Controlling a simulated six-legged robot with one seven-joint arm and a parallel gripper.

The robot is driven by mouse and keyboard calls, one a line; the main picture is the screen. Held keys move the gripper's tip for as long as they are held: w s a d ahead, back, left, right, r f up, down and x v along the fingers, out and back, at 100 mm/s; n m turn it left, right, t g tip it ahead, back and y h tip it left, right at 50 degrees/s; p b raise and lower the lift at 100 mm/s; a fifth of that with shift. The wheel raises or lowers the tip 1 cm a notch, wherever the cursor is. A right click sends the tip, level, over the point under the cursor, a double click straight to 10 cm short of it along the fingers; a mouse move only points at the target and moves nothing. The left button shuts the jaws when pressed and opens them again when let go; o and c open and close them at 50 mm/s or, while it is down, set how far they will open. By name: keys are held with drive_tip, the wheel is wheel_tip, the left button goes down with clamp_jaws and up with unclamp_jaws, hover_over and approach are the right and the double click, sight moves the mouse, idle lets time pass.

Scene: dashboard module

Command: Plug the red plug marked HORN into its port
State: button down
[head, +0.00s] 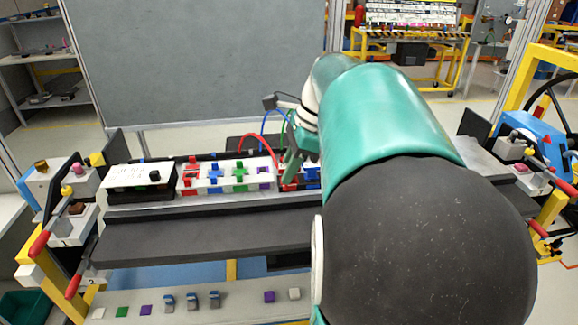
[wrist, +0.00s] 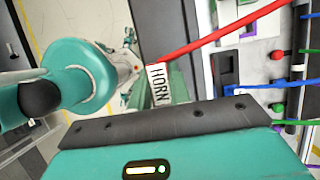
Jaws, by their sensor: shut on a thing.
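My gripper (head: 291,168) reaches down over the dashboard module, right of its middle, and is shut on the red plug. The white HORN label (wrist: 159,85) shows between the fingers in the wrist view, with the red cable (wrist: 215,40) running up and right from it. In the head view the red cable (head: 257,138) arches left from the gripper to the module. A red patch (head: 288,184) shows just below the fingertips; I cannot tell whether it is plug or port. The plug's tip and its contact with a port are hidden.
The white module panel (head: 205,187) carries red (head: 191,171), blue (head: 215,172), green (head: 240,173) and purple (head: 264,176) fittings. Blue and green cables rise close beside my gripper. A dark ledge (head: 200,237) lies in front. Red-handled levers stand at both sides.

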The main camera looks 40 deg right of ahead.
drive_tip(key=w+a, duration=0.3)
drive_tip(key=w, duration=0.6)
drive_tip(key=w+a, duration=0.4)
drive_tip(key=w, duration=0.5)
drive_tip(key=w+a, duration=0.4)
drive_tip(key=w, duration=0.5)
drive_tip(key=shift+w, duration=0.35)
idle(0.5)
drive_tip(key=shift+f, duration=0.15)
drive_tip(key=shift+f, duration=2.75)
drive_tip(key=shift+f, duration=1.25)
drive_tip(key=shift+r, duration=0.15)
drive_tip(key=shift+r, duration=0.85)
